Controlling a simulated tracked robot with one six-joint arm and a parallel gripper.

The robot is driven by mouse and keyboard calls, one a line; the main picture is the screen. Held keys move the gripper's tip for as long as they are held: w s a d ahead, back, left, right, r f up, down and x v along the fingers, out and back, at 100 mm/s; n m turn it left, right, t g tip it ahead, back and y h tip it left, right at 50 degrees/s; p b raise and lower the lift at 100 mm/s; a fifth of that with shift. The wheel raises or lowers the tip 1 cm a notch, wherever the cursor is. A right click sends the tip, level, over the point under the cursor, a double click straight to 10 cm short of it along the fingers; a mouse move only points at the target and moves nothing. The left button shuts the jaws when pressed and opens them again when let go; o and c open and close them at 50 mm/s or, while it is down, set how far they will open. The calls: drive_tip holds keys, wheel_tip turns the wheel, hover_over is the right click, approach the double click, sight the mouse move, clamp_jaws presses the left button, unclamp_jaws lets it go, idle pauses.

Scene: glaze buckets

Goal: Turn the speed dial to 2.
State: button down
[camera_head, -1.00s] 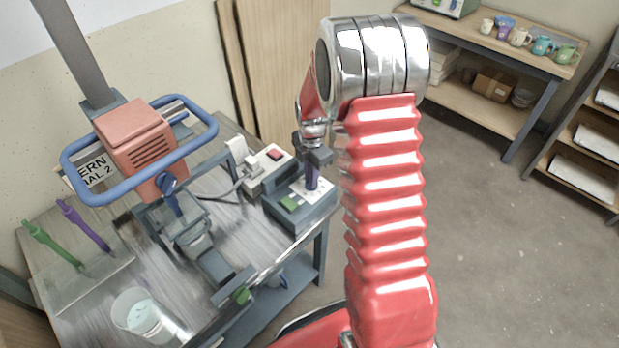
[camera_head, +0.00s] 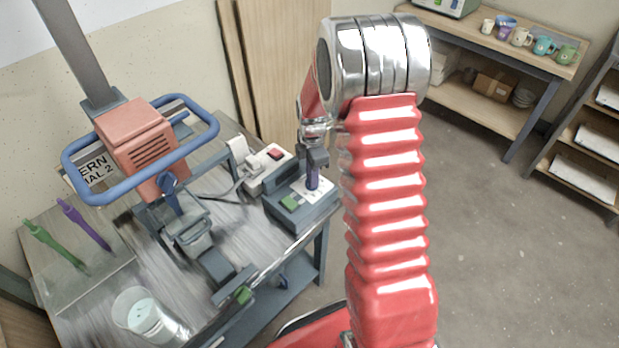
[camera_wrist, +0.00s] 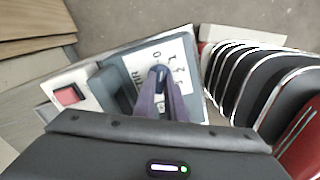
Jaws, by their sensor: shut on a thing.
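The speed dial (camera_wrist: 159,73) is a dark blue knob on a white label plate (camera_wrist: 168,60) with printed numbers, on top of a grey control box (camera_head: 290,213). My gripper (camera_wrist: 160,90) is shut on the dial, with its purple fingers on either side of it. In the head view my gripper (camera_head: 312,180) points down onto the box. The wrist view shows a "0" and other marks around the knob, tilted and small. Which number the dial points at cannot be told, as the fingers hide part of it.
A mixer with a blue handle ring (camera_head: 140,150), a clear bucket (camera_head: 140,312) and green and purple tools (camera_head: 85,224) share the bench.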

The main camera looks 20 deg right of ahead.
drive_tip(key=m, duration=0.6)
drive_tip(key=shift+s+f, duration=0.1)
drive_tip(key=shift+s, duration=0.2)
drive_tip(key=m, duration=0.6)
drive_tip(key=shift+m, duration=0.3)
drive_tip(key=c, duration=1.9)
unclamp_jaws()
drive_tip(key=shift+o, duration=0.5)
drive_tip(key=shift+w, duration=0.1)
wheel_tip(320, 180, up, 14)
